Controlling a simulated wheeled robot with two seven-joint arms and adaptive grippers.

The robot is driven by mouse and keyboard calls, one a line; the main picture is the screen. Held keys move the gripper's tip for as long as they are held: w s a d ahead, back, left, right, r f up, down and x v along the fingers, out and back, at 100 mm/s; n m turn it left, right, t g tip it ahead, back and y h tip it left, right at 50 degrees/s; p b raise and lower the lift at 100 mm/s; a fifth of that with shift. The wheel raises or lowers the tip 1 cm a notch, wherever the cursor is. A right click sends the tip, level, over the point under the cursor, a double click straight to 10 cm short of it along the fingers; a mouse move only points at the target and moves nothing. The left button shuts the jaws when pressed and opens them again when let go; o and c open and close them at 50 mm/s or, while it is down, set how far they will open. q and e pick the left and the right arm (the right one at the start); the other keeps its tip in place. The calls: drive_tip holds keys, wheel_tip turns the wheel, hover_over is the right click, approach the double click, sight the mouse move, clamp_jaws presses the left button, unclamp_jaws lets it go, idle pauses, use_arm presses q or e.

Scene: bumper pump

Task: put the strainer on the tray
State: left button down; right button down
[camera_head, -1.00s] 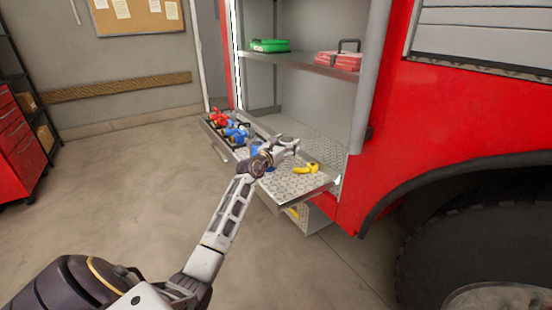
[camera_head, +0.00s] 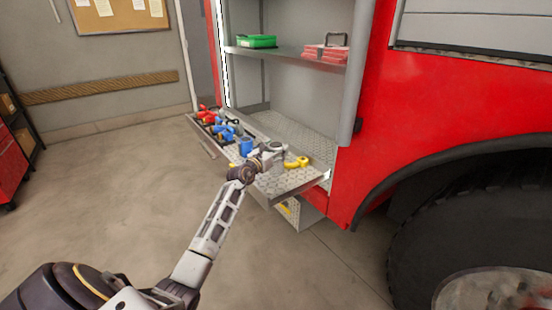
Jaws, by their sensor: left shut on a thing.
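The tray (camera_head: 285,184) is a pulled-out metal tread-plate shelf at the bottom of the red truck's compartment. My left gripper (camera_head: 267,157) is over the tray's right part. It is shut on a small grey round thing (camera_head: 278,147), which looks like the strainer. The fingers hide part of it, and I cannot tell whether it touches the tray. A yellow fitting (camera_head: 297,163) lies on the tray just to its right. A blue piece (camera_head: 245,147) stands just to its left. My right gripper is not in view.
Red and blue fittings (camera_head: 219,127) line the tray's left part. The compartment's right post (camera_head: 356,80) and the large wheel (camera_head: 455,235) are to the right. The floor in front is clear.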

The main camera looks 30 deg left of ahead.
use_arm(q)
wheel_tip(320, 180, down, 2)
drive_tip(key=shift+f+b, duration=0.15)
drive_tip(key=shift+b, duration=0.45)
drive_tip(key=shift+f, duration=0.55)
drive_tip(key=shift+f+b, duration=0.15)
drive_tip(key=shift+b, duration=0.15)
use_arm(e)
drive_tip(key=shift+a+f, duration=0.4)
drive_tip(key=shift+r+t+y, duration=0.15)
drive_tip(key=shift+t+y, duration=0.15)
